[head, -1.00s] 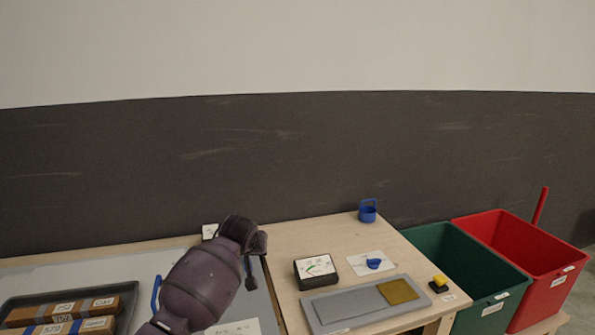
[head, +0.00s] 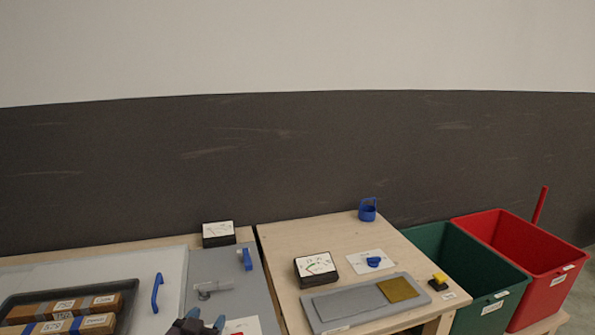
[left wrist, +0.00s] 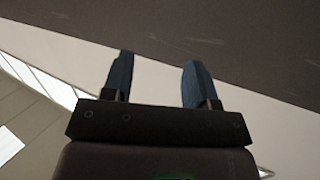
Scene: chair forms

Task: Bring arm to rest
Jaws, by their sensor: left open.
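My left gripper (head: 201,322) shows at the bottom edge of the head view, over the front of the left table; only its tips and a bit of its body are in frame. In the left wrist view my left gripper (left wrist: 158,82) has its two blue fingers apart with nothing between them. My right gripper is in neither view.
The left table holds a dark tray (head: 128,291) with brown boxes, a blue handle (head: 156,293), a grey panel and a meter (head: 218,234). The right table has another meter (head: 316,269), a blue cup (head: 367,209) and a grey plate. Green (head: 466,262) and red (head: 530,250) bins stand right.

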